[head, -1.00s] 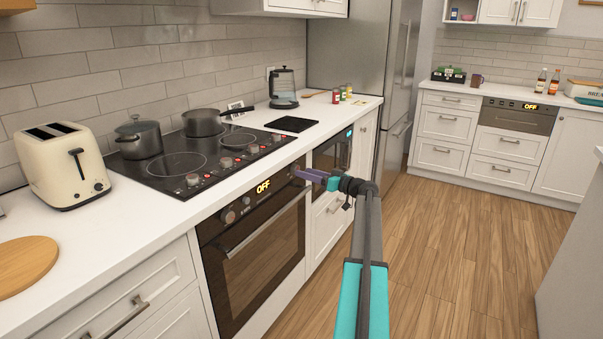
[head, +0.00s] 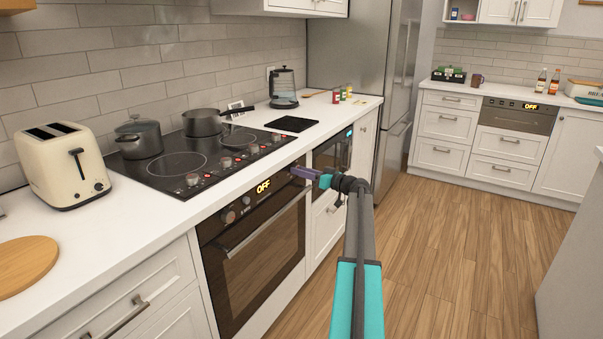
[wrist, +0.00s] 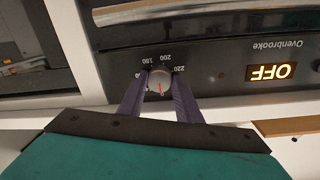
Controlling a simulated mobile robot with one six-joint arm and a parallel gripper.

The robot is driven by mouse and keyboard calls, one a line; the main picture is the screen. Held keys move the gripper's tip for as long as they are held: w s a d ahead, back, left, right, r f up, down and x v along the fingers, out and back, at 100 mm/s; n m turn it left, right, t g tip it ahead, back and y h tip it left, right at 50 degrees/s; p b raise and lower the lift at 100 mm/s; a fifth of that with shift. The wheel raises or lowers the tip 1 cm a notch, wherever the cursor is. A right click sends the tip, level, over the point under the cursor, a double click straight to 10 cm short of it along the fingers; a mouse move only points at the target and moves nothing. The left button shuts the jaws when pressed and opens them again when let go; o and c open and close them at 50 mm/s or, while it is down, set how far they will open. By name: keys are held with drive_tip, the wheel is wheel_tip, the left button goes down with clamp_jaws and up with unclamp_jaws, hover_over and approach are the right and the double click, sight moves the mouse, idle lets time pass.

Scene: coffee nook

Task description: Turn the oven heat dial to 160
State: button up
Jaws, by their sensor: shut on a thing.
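The oven (head: 262,262) is below the cooktop, with a dark control panel that reads OFF. In the wrist view, upside down, the heat dial (wrist: 160,79) is a round dark-grey knob with a red pointer mark on its lower part in the picture. Printed numbers including 180, 200 and 220 curve along its upper side. My gripper (wrist: 159,84) has its purple fingers on either side of the dial, shut on it. In the head view my gripper (head: 293,171) is at the right end of the oven panel, hiding the dial there.
The oven door handle (head: 262,224) runs just below the panel. Two other knobs (head: 228,216) are left of the display (head: 263,187). The counter edge is close above my gripper. A second appliance (head: 332,152) is right of the oven. The wood floor (head: 450,250) is clear.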

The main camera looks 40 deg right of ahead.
drive_tip(key=shift+m, duration=0.5)
drive_tip(key=m, duration=0.3)
drive_tip(key=m+p, duration=0.1)
drive_tip(key=m, duration=0.4)
drive_tip(key=shift+r, duration=0.2)
drive_tip(key=m+p, duration=0.1)
drive_tip(key=m, duration=0.1)
drive_tip(key=m+p, duration=0.2)
drive_tip(key=m, duration=0.1)
drive_tip(key=shift+d+r+m+g+y+p, duration=0.1)
drive_tip(key=shift+m+g+y+p, duration=0.2)
drive_tip(key=m+p, duration=0.3)
drive_tip(key=m, duration=0.1)
drive_tip(key=shift+m, duration=0.3)
drive_tip(key=o, duration=1)
drive_tip(key=shift+o, duration=0.2)
